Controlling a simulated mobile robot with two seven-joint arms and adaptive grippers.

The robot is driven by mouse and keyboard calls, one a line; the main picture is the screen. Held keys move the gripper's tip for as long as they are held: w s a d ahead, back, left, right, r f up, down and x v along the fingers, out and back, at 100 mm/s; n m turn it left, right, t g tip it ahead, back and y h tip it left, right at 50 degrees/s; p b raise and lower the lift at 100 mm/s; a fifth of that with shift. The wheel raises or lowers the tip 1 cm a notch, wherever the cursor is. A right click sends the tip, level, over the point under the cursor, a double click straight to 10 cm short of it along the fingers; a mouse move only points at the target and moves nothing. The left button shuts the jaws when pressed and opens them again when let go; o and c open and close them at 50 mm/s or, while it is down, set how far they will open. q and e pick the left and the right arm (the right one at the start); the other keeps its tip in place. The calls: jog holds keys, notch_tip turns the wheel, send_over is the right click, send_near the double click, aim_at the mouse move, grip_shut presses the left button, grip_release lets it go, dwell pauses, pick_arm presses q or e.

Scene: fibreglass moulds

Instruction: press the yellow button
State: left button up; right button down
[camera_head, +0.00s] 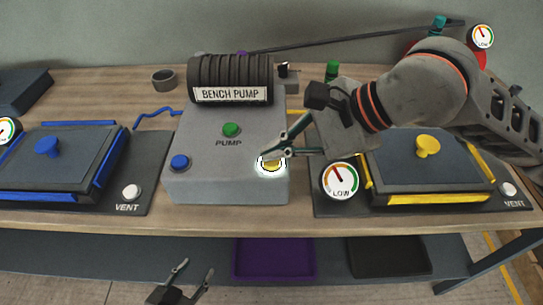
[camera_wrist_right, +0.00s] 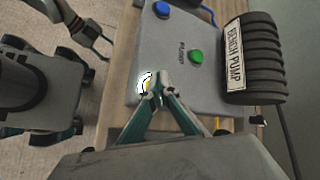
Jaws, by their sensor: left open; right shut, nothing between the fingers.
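The yellow button (camera_head: 271,163) is on the front right corner of the grey bench pump box (camera_head: 222,187), with a bright white ring around it. My right gripper (camera_head: 267,153) is shut and empty, its fingertips at the button and partly covering it. In the right wrist view the fingertips (camera_wrist_right: 158,80) are beside the yellow button (camera_wrist_right: 147,84), overlapping its edge; I cannot tell whether they touch it. My left gripper (camera_head: 196,268) is open and empty, low in front of the bench.
A green button (camera_head: 231,130) and a blue button (camera_head: 179,162) are on the same box. A blue-clamped mould (camera_head: 65,155) lies left, a yellow-clamped mould (camera_head: 430,165) right under my right arm. A gauge (camera_head: 341,180) stands close right of the box.

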aim_at(275, 162)
jog(key=shift+r+p, duration=0.3)
jog(key=shift+r, duration=0.35)
notch_tip(275, 162, up, 2)
jog(key=shift+r+p, duration=0.2)
jog(key=shift+p, duration=0.35)
jog(key=shift+r+p, duration=0.3)
jog(key=shift+r, duration=0.95)
pick_arm(q)
jog(key=r, duration=0.2)
jog(key=w+r, duration=0.1)
jog(key=r, duration=0.1)
pick_arm(e)
jog(key=shift+f, duration=0.1)
pick_arm(q)
jog(key=shift+w+r+t, duration=0.1)
jog(key=shift+w+t, duration=0.15)
jog(key=shift+t, duration=0.05)
pick_arm(e)
jog(key=shift+s, duration=0.1)
